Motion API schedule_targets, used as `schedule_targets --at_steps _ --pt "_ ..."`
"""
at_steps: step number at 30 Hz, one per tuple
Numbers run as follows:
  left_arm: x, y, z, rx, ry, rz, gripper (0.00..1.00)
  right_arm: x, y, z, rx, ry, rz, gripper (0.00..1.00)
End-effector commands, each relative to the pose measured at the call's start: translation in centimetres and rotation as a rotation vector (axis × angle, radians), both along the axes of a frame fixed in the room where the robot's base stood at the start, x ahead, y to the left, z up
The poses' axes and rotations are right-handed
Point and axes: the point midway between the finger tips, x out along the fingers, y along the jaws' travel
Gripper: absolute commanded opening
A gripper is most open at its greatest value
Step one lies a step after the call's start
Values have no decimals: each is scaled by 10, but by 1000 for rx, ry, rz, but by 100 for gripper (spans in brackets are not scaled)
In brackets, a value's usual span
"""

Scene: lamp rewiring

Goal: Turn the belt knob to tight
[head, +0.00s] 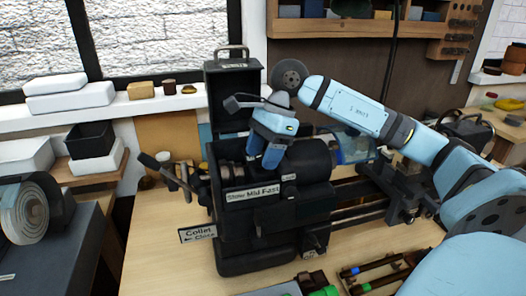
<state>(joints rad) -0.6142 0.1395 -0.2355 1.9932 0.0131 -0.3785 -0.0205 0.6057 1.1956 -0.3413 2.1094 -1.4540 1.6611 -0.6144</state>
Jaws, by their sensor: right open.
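A dark machine like a small lathe (250,245) stands on the wooden bench, with its tall lid (232,90) raised. Its front carries a "Slow Mid Fast" label (252,193) and a smaller label (288,177) that I cannot read. I cannot make out the belt knob for certain; my gripper covers part of the machine's top. My right gripper (264,160) is open, pointing down over the headstock beside the open lid. I cannot tell whether its fingers touch anything. My left gripper is not in view.
A "Collet Close" sign (198,233) and a lever (150,162) stick out at the machine's left. Tools with green and blue parts (375,275) lie at the front right. A black bin (92,150) stands at left. The bench's front left is clear.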

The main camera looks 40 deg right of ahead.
Motion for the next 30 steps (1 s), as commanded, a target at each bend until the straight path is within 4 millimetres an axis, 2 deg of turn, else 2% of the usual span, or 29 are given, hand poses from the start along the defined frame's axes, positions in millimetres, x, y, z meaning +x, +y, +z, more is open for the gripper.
schedule_targets --at_steps 4,10,20,30 --pt "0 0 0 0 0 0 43 0 0 0 0 0 0 55" --pt "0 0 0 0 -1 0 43 0 0 0 0 0 0 9" --pt "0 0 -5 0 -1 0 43 0 0 -1 0 0 -37 8" --pt "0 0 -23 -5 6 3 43 -1 0 -2 -1 -3 -251 8"
